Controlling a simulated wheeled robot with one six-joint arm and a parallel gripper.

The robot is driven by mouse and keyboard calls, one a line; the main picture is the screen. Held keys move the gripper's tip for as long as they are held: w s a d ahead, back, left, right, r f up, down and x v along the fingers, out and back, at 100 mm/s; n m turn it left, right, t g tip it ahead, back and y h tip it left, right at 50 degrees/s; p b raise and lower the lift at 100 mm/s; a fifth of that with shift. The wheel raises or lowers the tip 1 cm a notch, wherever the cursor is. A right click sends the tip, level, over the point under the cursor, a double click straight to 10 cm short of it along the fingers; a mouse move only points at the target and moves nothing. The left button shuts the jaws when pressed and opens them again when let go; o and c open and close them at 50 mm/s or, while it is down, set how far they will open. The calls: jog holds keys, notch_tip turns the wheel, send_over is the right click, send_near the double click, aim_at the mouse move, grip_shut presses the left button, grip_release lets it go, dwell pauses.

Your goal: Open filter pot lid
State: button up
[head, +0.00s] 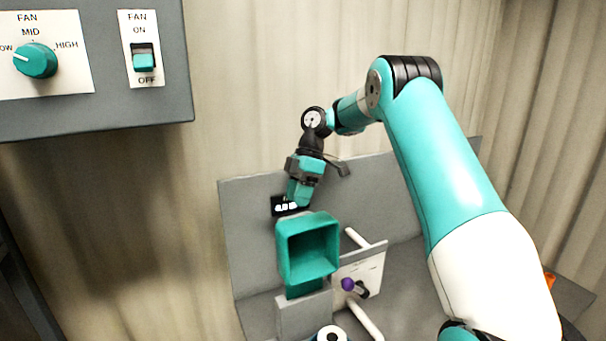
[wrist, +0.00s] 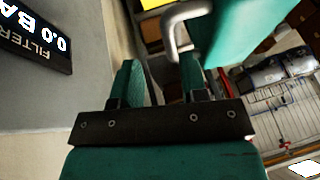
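The teal filter pot (head: 282,262) stands on a grey block in the middle of the head view. Its square hollow faces the camera. I cannot tell where lid and body meet. My gripper (head: 299,200) is just above and behind its upper edge. In the wrist view a flat teal face of it (wrist: 235,30) is at the upper right, with a bent grey handle (wrist: 176,24). My gripper's two teal fingers (wrist: 160,72) are apart there. The handle's end reaches down by the right finger; I cannot tell whether they touch.
A display (head: 279,206) on the grey back panel (head: 250,240) is close to my gripper. A lever with a purple knob (head: 348,284) and white pipes (head: 365,248) stand right of the pot. A fan control box (head: 105,105) hangs at the upper left.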

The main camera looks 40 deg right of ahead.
jog(key=p+v, duration=0.5)
jog(key=v, duration=0.1)
jog(key=shift+r, duration=0.25)
jog(key=shift+d, duration=0.1)
jog(key=s+a+m+b, duration=0.2)
jog(key=s+a+b, duration=0.2)
jog(key=a, duration=0.3)
jog(key=s+a+f+m+b, duration=0.1)
jog(key=s+a+b, duration=0.25)
jog(key=a, duration=0.45)
jog(key=s+a+m+b, duration=0.2)
jog(key=s+a+b, duration=0.15)
jog(key=a, duration=0.35)
jog(key=s+a+f+m+b, duration=0.1)
jog(key=s+f+b, duration=0.1)
jog(key=s+f, duration=0.2)
jog(key=s+a+f+m+b, duration=0.1)
jog(key=s+a+f+b, duration=0.1)
jog(key=s, duration=0.8)
jog(key=s+a+f+m+t+b, duration=0.1)
jog(key=s+a+f+b, duration=0.1)
jog(key=s+f, duration=0.3)
jog(key=s+b, duration=0.1)
jog(key=s, duration=0.1)
jog(key=shift+s+f+m+h+b, duration=0.25)
jog(key=shift+f+m+h+b, duration=0.05)
jog(key=shift+f+b, duration=0.1)
